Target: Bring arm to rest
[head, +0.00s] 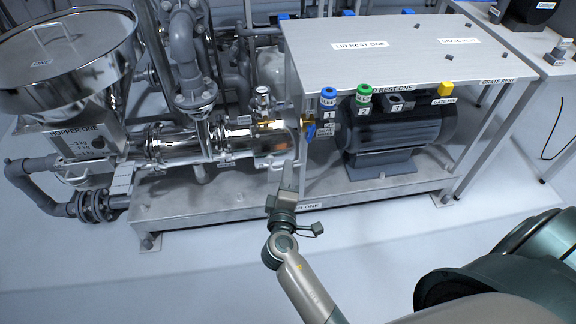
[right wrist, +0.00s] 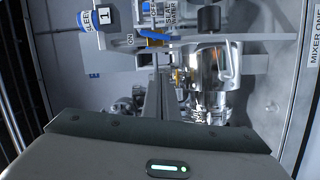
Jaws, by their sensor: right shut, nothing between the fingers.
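My right arm reaches in from the bottom of the head view. Its gripper (head: 291,172) points away from me, in front of the mixer machine's frame. The fingers are shut and empty; in the right wrist view the gripper (right wrist: 160,84) shows them pressed together. The fingertips are near a blue valve handle (head: 311,131) on a brass fitting. That handle also shows in the right wrist view (right wrist: 152,34), beyond the fingertips. I cannot tell whether they touch it. My left gripper is not in view.
A steel hopper (head: 68,62) stands at the left above pipework. A steel shelf (head: 400,42) overhangs a dark motor (head: 400,130) at the right. Blue (head: 328,97) and green (head: 364,93) capped items sit below its front edge. The pale floor (head: 215,280) in front is clear.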

